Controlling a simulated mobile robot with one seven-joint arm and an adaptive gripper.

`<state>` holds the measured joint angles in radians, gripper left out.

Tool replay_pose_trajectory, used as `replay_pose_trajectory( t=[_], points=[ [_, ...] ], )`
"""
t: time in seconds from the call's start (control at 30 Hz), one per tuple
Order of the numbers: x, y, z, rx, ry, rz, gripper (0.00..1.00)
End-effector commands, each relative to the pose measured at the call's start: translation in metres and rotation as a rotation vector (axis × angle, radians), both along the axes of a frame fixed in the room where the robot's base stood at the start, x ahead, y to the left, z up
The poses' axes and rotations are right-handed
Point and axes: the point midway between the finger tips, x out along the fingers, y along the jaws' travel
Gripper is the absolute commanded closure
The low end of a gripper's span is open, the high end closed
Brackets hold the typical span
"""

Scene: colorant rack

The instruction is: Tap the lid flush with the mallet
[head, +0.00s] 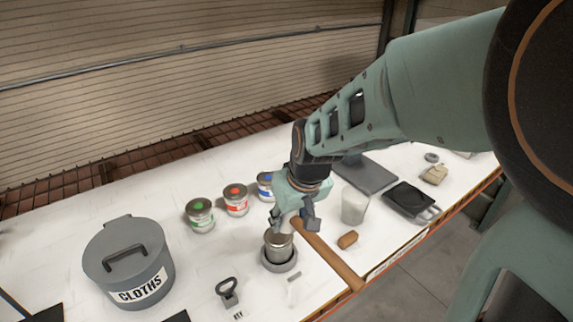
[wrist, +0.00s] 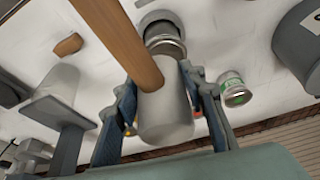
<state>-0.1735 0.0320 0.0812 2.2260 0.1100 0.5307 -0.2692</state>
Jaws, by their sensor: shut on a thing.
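My gripper (head: 293,217) is shut on the mallet, its fingers on both sides of the grey mallet head (wrist: 166,118) in the wrist view. The mallet's wooden handle (head: 329,257) slants toward the bench's front edge. An open-labelled plain metal tin (head: 279,249) stands upright in a grey ring holder (head: 280,266), just below the mallet head.
Tins with green (head: 200,216), red (head: 236,200) and blue (head: 265,185) marks stand behind left. A grey CLOTHS bin (head: 128,264) is at left, a key tool (head: 228,291) in front. A translucent cup (head: 354,207), a cork-like block (head: 347,240) and a black tray (head: 408,201) are right.

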Motion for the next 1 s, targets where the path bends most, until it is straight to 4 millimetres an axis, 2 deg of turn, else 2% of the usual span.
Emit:
replay_pose_trajectory(
  t=[0.33,0.8,1.0],
  points=[
    [0.001,0.0,-0.001,0.0,-0.001,0.0,0.95],
    [0.001,0.0,-0.042,0.0,-0.001,0.0,0.95],
    [0.001,0.0,-0.045,0.0,-0.001,0.0,0.95]
  ],
)
